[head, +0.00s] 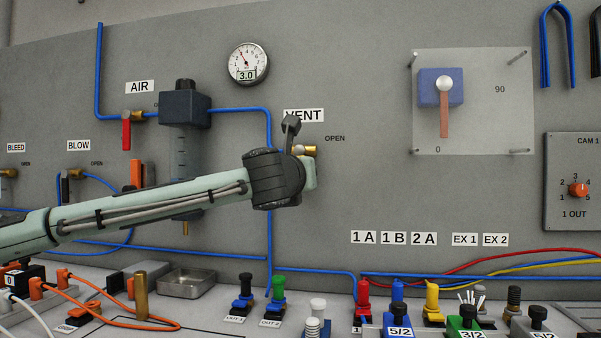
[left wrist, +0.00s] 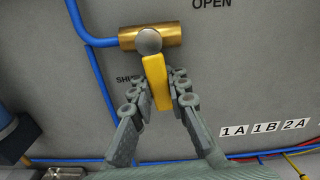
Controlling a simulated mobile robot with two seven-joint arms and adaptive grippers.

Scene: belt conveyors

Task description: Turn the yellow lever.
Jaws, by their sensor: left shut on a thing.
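The yellow lever (left wrist: 156,84) hangs down from a round grey pivot on a brass valve (left wrist: 170,36) in the left wrist view, its lower end leaning slightly right. My left gripper (left wrist: 160,90) has its fingers on both sides of the lever and is shut on it. In the head view my left gripper (head: 293,133) is at the wall beneath the VENT label and hides the lever. Only part of the brass valve (head: 309,150) shows there. The OPEN label is right of the valve; the SHUT label is partly covered by a finger. My right gripper is not in view.
A red lever (head: 126,134) under AIR and a blue filter unit (head: 185,108) are to the left. Blue tubing (head: 268,230) runs down the wall by the valve. Coloured connectors (head: 363,290) stand on the bench below.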

